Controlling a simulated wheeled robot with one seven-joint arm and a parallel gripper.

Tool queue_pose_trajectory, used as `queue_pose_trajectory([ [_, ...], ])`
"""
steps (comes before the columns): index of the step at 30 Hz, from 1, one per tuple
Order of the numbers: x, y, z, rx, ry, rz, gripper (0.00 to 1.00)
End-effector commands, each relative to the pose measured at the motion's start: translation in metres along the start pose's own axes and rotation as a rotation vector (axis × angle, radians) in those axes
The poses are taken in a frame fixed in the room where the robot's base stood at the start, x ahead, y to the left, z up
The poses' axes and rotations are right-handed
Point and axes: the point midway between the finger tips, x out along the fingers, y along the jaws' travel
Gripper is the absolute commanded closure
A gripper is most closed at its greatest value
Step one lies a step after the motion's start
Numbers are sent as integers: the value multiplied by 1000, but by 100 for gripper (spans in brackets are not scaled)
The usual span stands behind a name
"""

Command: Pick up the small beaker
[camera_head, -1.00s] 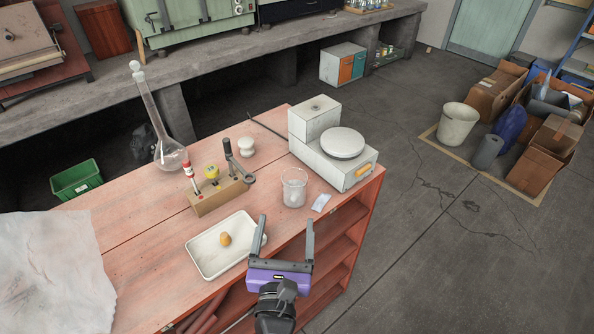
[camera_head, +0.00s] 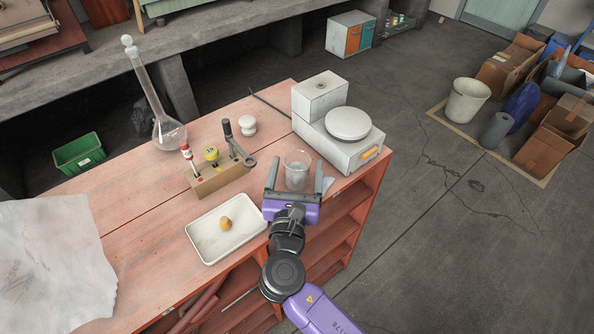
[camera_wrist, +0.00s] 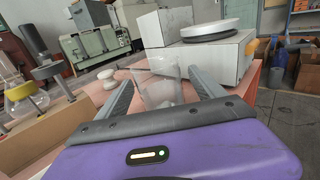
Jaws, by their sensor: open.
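The small beaker (camera_head: 297,170) is clear glass and stands upright on the red bench, in front of the white balance. In the wrist view the beaker (camera_wrist: 158,88) shows ahead, between my two fingers. My gripper (camera_head: 294,174) is open, with one finger toward each side of the beaker. In the wrist view my gripper (camera_wrist: 162,85) has its fingers spread and not closed on the glass. I cannot tell whether either finger touches it. The beaker's lower part is partly hidden by my gripper in the wrist view.
The white balance (camera_head: 335,150) stands just behind and right of the beaker. A wooden block with tools (camera_head: 218,178) is to the left. A white tray (camera_head: 197,243) holding a small orange-brown object is at the front left. A tall flask (camera_head: 168,133) stands farther back.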

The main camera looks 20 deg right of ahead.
Motion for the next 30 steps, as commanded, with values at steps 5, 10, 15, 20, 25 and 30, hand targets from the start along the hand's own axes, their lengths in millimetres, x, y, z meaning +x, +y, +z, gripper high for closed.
queue_pose_trajectory([
  [5, 0, 0, 0, 0, 0, 0, 21],
  [10, 0, 0, 0, 0, 0, 0, 49],
  [15, 0, 0, 0, 0, 0, 0, 82],
  [20, 0, 0, 0, 0, -1, 0, 95],
  [25, 0, 0, 2, 1, -1, 0, 95],
  [30, 0, 0, 12, 1, -2, -1, 95],
])
